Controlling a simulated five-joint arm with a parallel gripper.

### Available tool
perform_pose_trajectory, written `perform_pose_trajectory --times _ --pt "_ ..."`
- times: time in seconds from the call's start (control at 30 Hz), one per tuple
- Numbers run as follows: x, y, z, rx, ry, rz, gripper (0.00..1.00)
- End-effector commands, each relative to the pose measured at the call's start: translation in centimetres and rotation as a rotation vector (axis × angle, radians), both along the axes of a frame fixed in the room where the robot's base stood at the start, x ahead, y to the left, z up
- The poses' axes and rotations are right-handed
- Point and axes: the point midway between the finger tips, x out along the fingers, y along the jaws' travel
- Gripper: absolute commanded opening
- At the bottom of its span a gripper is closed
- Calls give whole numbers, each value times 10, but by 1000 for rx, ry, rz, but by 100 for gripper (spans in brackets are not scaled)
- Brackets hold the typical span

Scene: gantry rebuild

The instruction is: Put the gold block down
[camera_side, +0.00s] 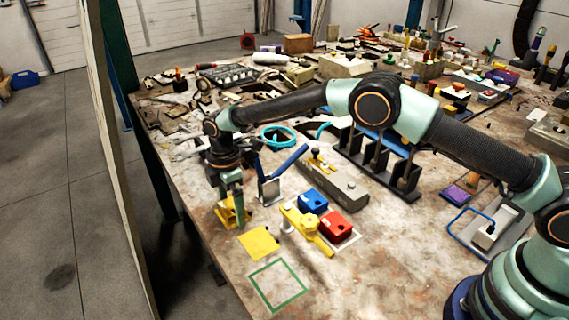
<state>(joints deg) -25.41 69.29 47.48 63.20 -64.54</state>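The gold block (227,215) is at my gripper (236,212), near the left edge of the workbench. A green finger crosses in front of the block, and gold shows on both sides of it. My gripper points down and appears shut on the block; the far finger is hidden. I cannot tell whether the block's underside touches the bench. A flat yellow square (259,243) lies just below and right of the block in the picture. A green square outline (253,285) is marked on the bench nearer the camera, with bare surface inside.
A blue block (313,200), a red block (336,224) and a yellow handled fitting (306,224) stand to the right. A dark rack (380,165) stands farther right. The bench (345,285) is clear at the front.

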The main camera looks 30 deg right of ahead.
Motion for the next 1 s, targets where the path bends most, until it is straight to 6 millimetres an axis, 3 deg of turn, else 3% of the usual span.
perform_pose_trajectory --times 0.27,0.7,1.0 --pt "1 0 15 1 -2 0 100" --pt "1 0 99 2 -3 0 100" --pt "1 -3 128 3 -6 -16 100"
